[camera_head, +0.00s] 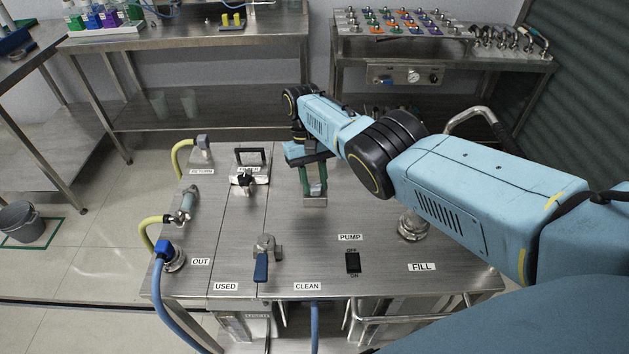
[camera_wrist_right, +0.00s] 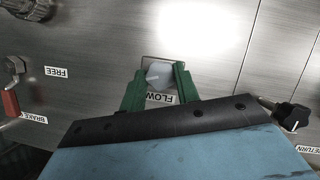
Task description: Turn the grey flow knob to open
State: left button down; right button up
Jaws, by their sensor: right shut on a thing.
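The grey flow knob (camera_wrist_right: 158,74) sits on a small square plate in the right wrist view, with a white FLOW label (camera_wrist_right: 160,98) beside it, partly covered by my fingers. My right gripper (camera_wrist_right: 158,80) has its green fingers on both sides of the knob and is shut on it. In the head view my right gripper (camera_head: 314,186) reaches down to the steel skid top, near its middle. There the knob is hidden between the fingers, and only the plate (camera_head: 315,202) shows. My left gripper is not in view.
The skid top (camera_head: 230,215) carries a blue-handled valve (camera_head: 262,262), a black PUMP switch (camera_head: 353,263), a FILL fitting (camera_head: 412,226) and a black-handled clamp (camera_head: 247,170). A black knob (camera_wrist_right: 292,116) by the RETURN label stands near the gripper. My right arm covers the skid's right side.

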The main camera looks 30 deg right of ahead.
dwell(0.3)
jog(key=o, duration=1)
jog(key=shift+r, duration=0.1)
